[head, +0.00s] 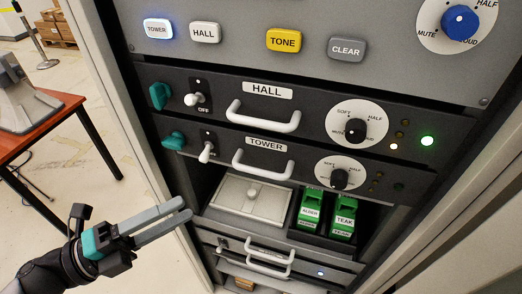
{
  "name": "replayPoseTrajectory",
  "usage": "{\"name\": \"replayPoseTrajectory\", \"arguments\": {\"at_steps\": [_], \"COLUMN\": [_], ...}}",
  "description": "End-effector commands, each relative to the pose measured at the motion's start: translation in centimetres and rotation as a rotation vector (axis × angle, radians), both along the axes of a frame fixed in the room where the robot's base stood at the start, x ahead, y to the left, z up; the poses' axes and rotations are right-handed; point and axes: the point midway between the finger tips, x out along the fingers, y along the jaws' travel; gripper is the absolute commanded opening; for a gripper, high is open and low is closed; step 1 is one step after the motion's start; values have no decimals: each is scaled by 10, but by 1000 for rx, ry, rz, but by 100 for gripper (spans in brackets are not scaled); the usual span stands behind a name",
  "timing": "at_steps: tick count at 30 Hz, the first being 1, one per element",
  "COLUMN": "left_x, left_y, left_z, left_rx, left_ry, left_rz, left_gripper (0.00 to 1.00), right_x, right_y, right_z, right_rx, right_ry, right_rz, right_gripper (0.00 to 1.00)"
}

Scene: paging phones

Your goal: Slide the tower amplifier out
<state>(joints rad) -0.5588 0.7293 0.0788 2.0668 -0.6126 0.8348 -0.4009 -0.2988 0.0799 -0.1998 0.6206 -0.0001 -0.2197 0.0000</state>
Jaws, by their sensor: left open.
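The tower amplifier (290,158) is a dark rack unit labelled TOWER, below the HALL unit. It has a white bar handle (262,167), a teal latch knob (174,141) at its left, a small white toggle switch (206,152) and a round dial (339,179). Its front looks level with the HALL unit above. My left gripper (184,210) is at the lower left, in front of the rack's left edge, below and left of the handle. Its grey fingers are apart with nothing between them. My right gripper is not in view.
The HALL amplifier (270,106) sits directly above, under a grey button panel (240,37). Below is an open bay with a grey lidded box (250,198) and green modules labelled ALDER (310,209) and TEAK (343,216). A red-brown table (45,125) stands at left.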

Motion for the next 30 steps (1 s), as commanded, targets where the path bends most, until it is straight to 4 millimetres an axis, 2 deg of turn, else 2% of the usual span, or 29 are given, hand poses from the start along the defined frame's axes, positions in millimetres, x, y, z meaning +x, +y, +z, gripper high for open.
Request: {"name": "replayPoseTrajectory", "arguments": {"at_steps": [3,7,30], "left_x": [-7,-4,52], "left_y": [-8,-17,-125], "left_z": [11,13,31], "left_rx": [17,15,12], "left_ry": [-35,-39,-35], "left_rz": [-40,-44,-38], "left_gripper": [45,45,45], "right_x": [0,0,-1], "right_y": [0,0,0], "right_z": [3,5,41], "right_rx": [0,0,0], "right_ry": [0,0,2], "right_rz": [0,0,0], "right_gripper": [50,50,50]}}
